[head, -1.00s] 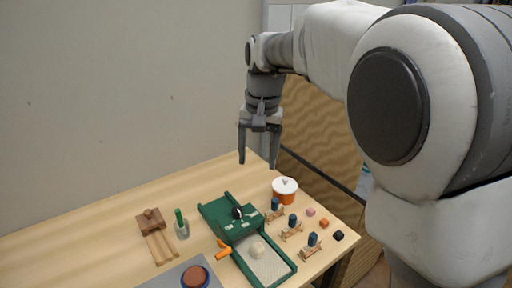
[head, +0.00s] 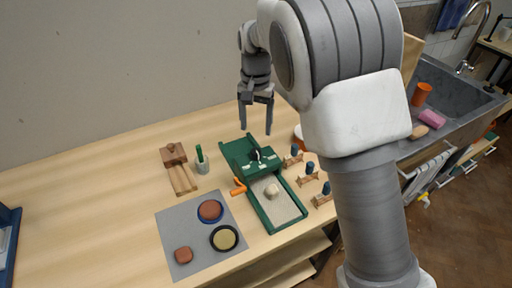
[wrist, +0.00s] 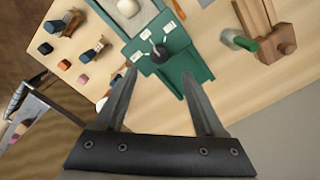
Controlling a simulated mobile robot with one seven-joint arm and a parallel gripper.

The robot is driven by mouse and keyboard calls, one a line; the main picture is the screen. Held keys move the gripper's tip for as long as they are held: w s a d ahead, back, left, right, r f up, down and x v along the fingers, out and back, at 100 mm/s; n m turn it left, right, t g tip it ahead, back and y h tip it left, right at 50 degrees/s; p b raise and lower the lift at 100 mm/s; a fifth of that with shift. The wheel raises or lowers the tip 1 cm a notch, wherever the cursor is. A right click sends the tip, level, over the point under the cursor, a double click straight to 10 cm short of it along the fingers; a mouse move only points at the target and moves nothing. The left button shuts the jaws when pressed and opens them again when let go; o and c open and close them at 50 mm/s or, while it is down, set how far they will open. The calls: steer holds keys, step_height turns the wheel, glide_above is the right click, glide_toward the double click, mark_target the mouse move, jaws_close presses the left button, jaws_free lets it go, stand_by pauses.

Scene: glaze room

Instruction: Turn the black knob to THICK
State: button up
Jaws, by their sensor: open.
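The black knob (head: 256,155) sits on the raised back part of a green device (head: 235,148) on the table. In the wrist view the knob (wrist: 159,53) has a pale pointer or handle and several small white labels around it, too small to read. My gripper (head: 256,132) is open and empty, fingers pointing down, above and behind the knob in the head view. In the wrist view the knob lies just beyond the gap between my fingertips (wrist: 158,73), apart from them.
The green device has an orange crank (head: 238,187) and a sandy bed with a pale lump (head: 271,191). Small wooden stands with blue pegs (head: 310,169) are at its right.

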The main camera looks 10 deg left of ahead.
mark_target(256, 151)
step_height(256, 151, down, 9)
stand_by(0.3)
jaws_close()
stand_by(0.3)
